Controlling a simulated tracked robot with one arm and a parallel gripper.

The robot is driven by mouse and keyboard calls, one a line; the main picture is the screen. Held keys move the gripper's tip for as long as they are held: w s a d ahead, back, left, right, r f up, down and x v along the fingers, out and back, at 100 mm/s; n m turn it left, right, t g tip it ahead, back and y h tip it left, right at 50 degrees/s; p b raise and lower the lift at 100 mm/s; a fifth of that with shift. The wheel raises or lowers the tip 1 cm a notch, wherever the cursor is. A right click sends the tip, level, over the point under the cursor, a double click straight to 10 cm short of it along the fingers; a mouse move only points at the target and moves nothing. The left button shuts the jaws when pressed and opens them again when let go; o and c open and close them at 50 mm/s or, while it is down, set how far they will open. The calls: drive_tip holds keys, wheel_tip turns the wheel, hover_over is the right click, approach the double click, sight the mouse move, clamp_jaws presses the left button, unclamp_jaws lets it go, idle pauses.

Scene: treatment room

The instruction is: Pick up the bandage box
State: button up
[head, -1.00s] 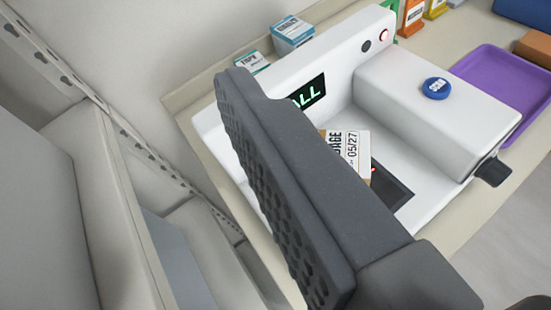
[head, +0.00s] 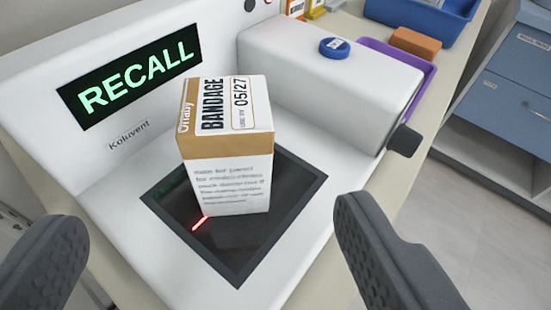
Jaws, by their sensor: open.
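The bandage box (head: 228,150) is white and tan, with "BANDAGE" and "05/27" on its top. It stands upright on the dark glass plate (head: 285,190) of a white scanner machine (head: 110,165). A red light line shows on the glass at its base. My gripper (head: 205,255) is open, with one dark finger at the lower left and the other at the lower right. The box stands beyond and between the fingers, and neither touches it. The machine's screen (head: 130,77) reads "RECALL" in green.
A white raised housing (head: 330,85) with a blue round disc (head: 334,47) on top and a dark knob (head: 404,140) stands right of the box. Behind it are a purple tray (head: 428,75), an orange-brown block (head: 415,41) and a blue bin (head: 430,18). Blue drawers (head: 515,80) stand at the right.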

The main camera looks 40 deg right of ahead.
sight(223, 103)
drive_tip(key=x, duration=0.7)
drive_tip(key=shift+w+d+f, duration=0.1)
drive_tip(key=shift+w+d, duration=0.05)
drive_tip(key=shift+w, duration=0.05)
drive_tip(key=shift+r+x, duration=0.15)
drive_tip(key=shift+x, duration=1.15)
drive_tip(key=shift+r+x, duration=0.15)
drive_tip(key=shift+x, duration=1.15)
drive_tip(key=shift+d, duration=0.1)
drive_tip(key=c, duration=1.2)
drive_tip(key=shift+r, duration=0.15)
